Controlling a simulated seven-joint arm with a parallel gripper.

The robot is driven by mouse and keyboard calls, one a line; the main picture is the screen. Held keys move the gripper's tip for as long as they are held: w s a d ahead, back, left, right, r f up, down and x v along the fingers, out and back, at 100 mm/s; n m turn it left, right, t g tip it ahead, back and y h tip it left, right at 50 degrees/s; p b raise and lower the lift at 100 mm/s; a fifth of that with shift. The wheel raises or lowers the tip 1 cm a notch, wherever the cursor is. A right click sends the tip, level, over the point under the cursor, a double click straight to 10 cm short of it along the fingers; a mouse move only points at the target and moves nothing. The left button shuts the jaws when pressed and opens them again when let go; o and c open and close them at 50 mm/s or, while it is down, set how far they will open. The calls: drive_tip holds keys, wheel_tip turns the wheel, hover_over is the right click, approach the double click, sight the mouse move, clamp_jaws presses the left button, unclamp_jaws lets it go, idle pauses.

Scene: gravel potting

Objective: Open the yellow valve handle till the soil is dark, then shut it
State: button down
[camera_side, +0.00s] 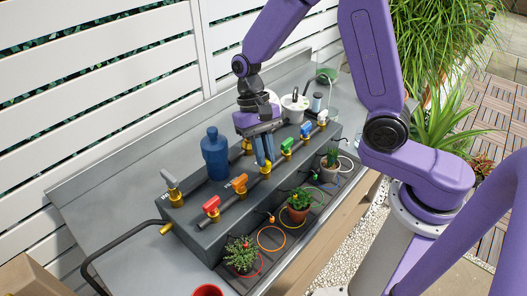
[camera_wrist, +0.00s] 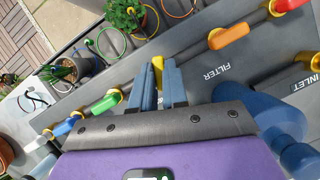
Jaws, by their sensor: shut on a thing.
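My gripper (camera_side: 264,150) is at the row of valves on the grey manifold box, its blue fingers pointing down. In the wrist view, my gripper (camera_wrist: 160,84) is shut on the yellow valve handle (camera_wrist: 157,64), whose end shows between the fingers. The fingers hide most of it, so its angle to the pipe is unclear. A terracotta pot (camera_side: 298,213) with a leafy green plant (camera_side: 299,198) stands below the manifold, beside a yellow ring. The leaves hide most of its soil, and I cannot tell how dark it is.
Red (camera_side: 211,206), orange (camera_side: 239,183), green (camera_side: 287,144) and blue (camera_side: 306,128) handles line the same pipe. A blue filter bottle (camera_side: 215,153) stands close left of my gripper. A black hose (camera_side: 115,253) bends at the lower left. Other potted plants stand along the front.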

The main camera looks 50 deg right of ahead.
drive_tip(key=m+t+y, duration=0.1)
drive_tip(key=m, duration=0.2)
drive_tip(key=m+y, duration=0.1)
drive_tip(key=m, duration=0.3)
drive_tip(key=shift+s+d+t, duration=0.1)
drive_tip(key=shift+d+t, duration=0.1)
drive_tip(key=shift+t, duration=0.2)
drive_tip(key=m+t, duration=0.1)
drive_tip(key=m, duration=0.2)
drive_tip(key=m+t+y, duration=0.1)
drive_tip(key=m, duration=0.2)
drive_tip(key=shift+s+m+t, duration=0.15)
drive_tip(key=shift+m+t, duration=0.15)
drive_tip(key=shift+m, duration=0.1)
drive_tip(key=c, duration=1.1)
unclamp_jaws()
drive_tip(key=shift+c, duration=0.2)
drive_tip(key=shift+r, duration=0.1)
drive_tip(key=v, duration=1.7)
drive_tip(key=shift+r, duration=0.2)
drive_tip(key=shift+s, duration=0.1)
